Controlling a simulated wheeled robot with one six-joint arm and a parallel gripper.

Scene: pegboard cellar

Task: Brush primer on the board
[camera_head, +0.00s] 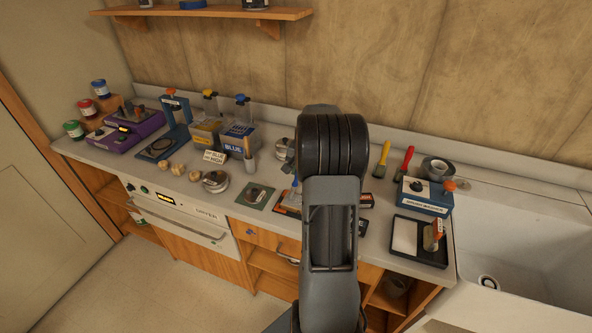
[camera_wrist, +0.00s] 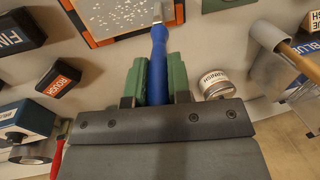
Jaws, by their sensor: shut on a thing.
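My gripper (camera_wrist: 158,75), with green fingers, is shut on the blue handle of a brush (camera_wrist: 158,45) in the wrist view. The brush's metal end lies over the edge of a board (camera_wrist: 115,14) in an orange and black frame. The board's surface is pale brown with scattered white specks. In the head view my arm hides the gripper and most of the framed board (camera_head: 289,203).
An open labelled tin (camera_wrist: 214,84) stands right of the fingers. Blocks marked FINE (camera_wrist: 18,33) and ROUGH (camera_wrist: 58,77) lie left. In the head view, yellow (camera_head: 381,160) and red (camera_head: 406,161) brushes, a black tray (camera_head: 420,257) and a sink (camera_head: 530,240) are to the right.

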